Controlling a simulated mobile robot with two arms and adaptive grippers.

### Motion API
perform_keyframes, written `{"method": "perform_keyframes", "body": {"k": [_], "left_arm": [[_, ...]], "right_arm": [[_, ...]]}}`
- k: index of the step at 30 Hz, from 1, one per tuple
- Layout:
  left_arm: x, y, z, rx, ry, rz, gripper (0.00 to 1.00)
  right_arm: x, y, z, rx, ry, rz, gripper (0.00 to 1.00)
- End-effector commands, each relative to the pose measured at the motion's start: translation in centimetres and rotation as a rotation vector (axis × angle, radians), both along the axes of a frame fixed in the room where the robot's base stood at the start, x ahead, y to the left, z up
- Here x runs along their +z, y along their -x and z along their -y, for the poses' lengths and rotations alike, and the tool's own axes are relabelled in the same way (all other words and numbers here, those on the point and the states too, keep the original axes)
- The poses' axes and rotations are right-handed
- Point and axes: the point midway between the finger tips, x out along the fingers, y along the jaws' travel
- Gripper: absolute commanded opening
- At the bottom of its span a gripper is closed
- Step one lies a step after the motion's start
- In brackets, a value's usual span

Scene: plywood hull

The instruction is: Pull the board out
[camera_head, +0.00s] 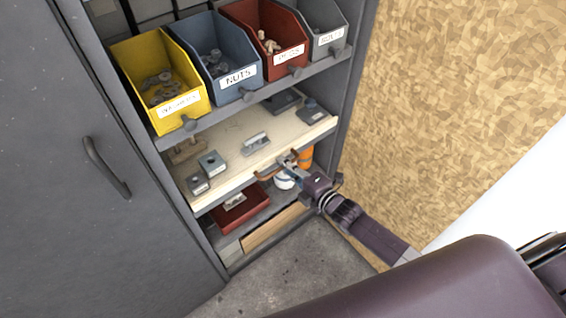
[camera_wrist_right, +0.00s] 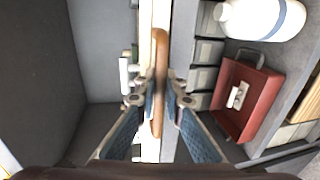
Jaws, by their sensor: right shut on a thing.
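The board (camera_head: 232,140) is a pale wooden pull-out shelf inside the grey cabinet, below the bins. Several small metal parts lie on it. A brown handle (camera_head: 265,176) is on its front edge. My right gripper (camera_head: 288,162) reaches in from the lower right and is shut on this handle. In the right wrist view, the handle (camera_wrist_right: 160,65) stands between the fingers of the right gripper (camera_wrist_right: 161,100), and the board's pale front edge (camera_wrist_right: 147,20) is behind it. How far the board stands out of the cabinet is hard to tell. My left gripper is not in view.
Yellow (camera_head: 165,85), blue (camera_head: 222,62), red (camera_head: 268,40) and grey (camera_head: 322,25) bins stand on the shelf above. A red tray (camera_head: 238,208) and a white container (camera_head: 284,181) sit below. A grey door (camera_head: 85,200) is left, a chipboard wall (camera_head: 450,100) right.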

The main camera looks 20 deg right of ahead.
Motion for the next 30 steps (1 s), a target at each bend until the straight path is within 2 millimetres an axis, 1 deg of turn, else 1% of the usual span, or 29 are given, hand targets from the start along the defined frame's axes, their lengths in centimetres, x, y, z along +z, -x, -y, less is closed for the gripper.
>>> {"method": "perform_keyframes", "body": {"k": [1,5,8,15,21,24,30], "left_arm": [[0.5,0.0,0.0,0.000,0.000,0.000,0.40],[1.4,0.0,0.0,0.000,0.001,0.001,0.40],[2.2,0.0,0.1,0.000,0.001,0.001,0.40],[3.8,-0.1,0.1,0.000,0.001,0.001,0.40],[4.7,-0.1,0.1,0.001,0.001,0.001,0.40],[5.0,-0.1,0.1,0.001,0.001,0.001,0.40],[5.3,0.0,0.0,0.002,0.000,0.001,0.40]], "right_arm": [[-0.2,0.9,0.3,0.000,0.002,-0.009,0.00],[-0.1,3.2,1.1,0.000,0.003,-0.012,0.00],[-0.1,5.6,1.9,0.000,0.003,-0.014,0.00],[-0.1,11.8,4.2,-0.001,0.003,-0.014,0.00],[-0.2,16.7,6.0,0.000,0.004,-0.013,0.00],[-0.2,18.8,6.8,-0.001,0.004,-0.012,0.00],[-0.2,21.8,7.9,-0.001,0.004,-0.009,0.00]]}}
